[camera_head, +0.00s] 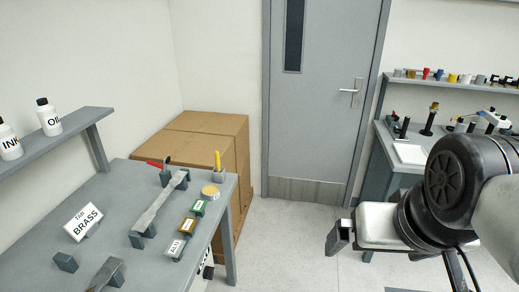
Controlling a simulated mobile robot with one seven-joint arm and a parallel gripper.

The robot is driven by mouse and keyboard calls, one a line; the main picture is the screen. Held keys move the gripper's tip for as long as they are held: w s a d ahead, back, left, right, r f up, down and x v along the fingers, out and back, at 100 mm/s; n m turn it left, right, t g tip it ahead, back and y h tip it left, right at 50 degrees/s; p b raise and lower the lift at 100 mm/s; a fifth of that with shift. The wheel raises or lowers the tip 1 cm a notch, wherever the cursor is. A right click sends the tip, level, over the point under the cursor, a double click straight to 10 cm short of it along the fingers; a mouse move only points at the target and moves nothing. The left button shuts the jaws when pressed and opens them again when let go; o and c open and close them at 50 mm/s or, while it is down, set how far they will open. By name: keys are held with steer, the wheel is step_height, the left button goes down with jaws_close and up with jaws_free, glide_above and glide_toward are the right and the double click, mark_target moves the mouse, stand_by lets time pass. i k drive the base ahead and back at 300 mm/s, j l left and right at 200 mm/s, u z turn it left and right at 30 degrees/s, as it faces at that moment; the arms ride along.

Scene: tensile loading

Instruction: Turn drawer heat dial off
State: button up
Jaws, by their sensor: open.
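I cannot make out a drawer or a heat dial in this view. My gripper (340,236) shows at the lower right, with a white body and a dark finger at its left end. It is open, with nothing visible in it. It hangs over the floor, to the right of the grey left table (105,195) and apart from it. A small dark part with partly hidden lettering (207,271) shows below the table's right edge; I cannot tell what it is.
Metal bars (160,210) on supports, small labelled blocks (187,226) and a "TAB BRASS" sign (86,221) stand on the left table. Cardboard boxes (215,130) stand behind it. A grey door (322,110) is shut. A cluttered bench (382,150) is right. Floor (290,225) between is clear.

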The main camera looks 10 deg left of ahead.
mark_target(209, 274)
steer(key=u, duration=1.2)
steer(key=i+l+u, duration=0.15)
steer(key=k, duration=0.55)
steer(key=i+l+z, duration=0.6)
steer(key=l+z, duration=0.15)
